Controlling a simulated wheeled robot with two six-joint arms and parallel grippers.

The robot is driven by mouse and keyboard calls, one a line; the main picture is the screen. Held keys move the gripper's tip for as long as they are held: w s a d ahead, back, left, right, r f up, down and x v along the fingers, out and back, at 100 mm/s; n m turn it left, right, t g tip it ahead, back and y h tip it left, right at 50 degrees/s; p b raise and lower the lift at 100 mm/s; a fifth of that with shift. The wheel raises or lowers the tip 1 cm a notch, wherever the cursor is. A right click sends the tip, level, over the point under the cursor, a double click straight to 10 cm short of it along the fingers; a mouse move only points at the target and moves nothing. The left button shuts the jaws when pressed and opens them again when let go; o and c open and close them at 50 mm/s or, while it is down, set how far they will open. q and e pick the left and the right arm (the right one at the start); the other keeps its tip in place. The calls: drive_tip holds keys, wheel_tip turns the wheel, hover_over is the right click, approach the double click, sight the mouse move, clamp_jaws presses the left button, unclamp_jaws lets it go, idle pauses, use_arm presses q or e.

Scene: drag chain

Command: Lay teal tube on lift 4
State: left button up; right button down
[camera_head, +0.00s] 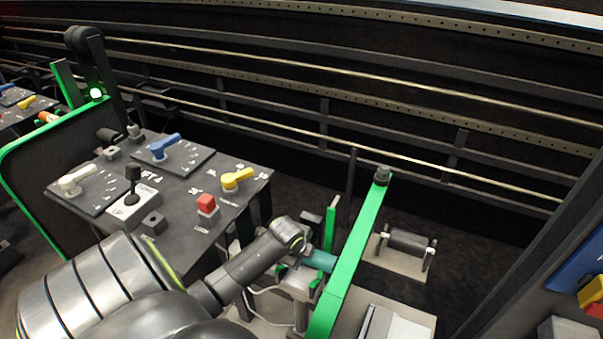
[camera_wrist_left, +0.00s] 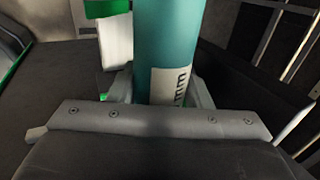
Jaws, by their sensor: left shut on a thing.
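The teal tube (camera_head: 320,260) shows as a short piece in the head view, beside a green bar. In the left wrist view the teal tube (camera_wrist_left: 168,40) runs up the middle, with a pale label whose print is partly hidden. My left gripper (camera_head: 297,268) is shut on the tube; pale fingers flank it in the wrist view. The console of lift 4 (camera_head: 183,186), its lettering partly hidden, stands left of the gripper. Whether the tube touches any support cannot be told. My right gripper is out of view.
A green bar (camera_head: 352,250) rises close on the right of the tube. Beyond it a dark roller (camera_head: 409,241) sits on a pale plate. The console bears a red button (camera_head: 207,203), levers and a joystick. Dark rails (camera_head: 300,85) run along the back.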

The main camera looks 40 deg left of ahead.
use_arm(q)
drive_tip(key=shift+f+b, duration=1.65)
drive_tip(key=shift+f, duration=1.4)
